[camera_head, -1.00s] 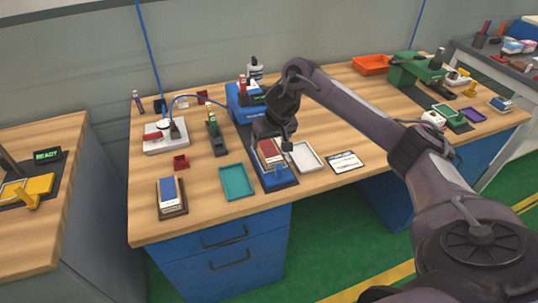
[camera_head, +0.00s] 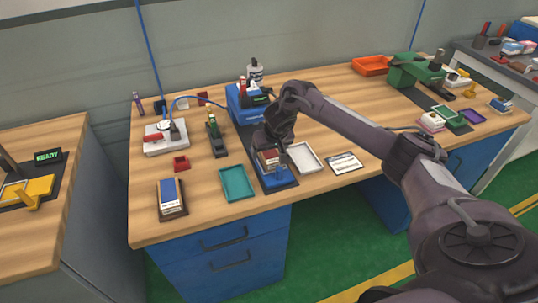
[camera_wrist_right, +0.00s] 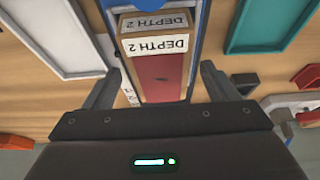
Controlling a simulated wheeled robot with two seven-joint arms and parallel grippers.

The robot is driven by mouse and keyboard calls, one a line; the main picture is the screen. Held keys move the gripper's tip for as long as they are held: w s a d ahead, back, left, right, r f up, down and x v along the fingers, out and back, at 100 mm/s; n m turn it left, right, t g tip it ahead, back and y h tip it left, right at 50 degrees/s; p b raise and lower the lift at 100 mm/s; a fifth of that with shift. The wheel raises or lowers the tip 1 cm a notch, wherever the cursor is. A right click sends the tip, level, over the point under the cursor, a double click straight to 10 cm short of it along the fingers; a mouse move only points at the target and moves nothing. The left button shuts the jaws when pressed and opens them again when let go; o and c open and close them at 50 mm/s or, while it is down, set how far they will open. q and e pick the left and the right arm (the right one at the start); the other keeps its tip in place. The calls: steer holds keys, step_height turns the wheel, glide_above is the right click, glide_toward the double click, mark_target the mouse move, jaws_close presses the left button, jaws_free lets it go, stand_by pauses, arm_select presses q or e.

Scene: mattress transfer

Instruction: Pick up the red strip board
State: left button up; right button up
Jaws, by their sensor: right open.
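The red strip board (camera_wrist_right: 158,80) lies between my right gripper's fingers in the right wrist view, with a white "DEPTH 2" label at its end. Another "DEPTH 2" label shows just beyond it. In the head view the red board (camera_head: 268,158) is in the blue fixture (camera_head: 275,175), partly covered by my gripper. My right gripper (camera_wrist_right: 158,86) is open, one finger on each side of the board. I cannot tell whether the fingers touch it. My left gripper is not in view.
A white tray (camera_head: 305,158) stands close right of the fixture and a teal tray (camera_head: 237,183) close left. A wooden holder with a blue-topped stack (camera_head: 171,196) is farther left. A blue machine (camera_head: 240,112) stands behind. The table's front edge is near.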

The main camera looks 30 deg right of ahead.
steer(key=shift+f, duration=0.2)
stand_by(0.3)
steer(key=c, duration=1.1)
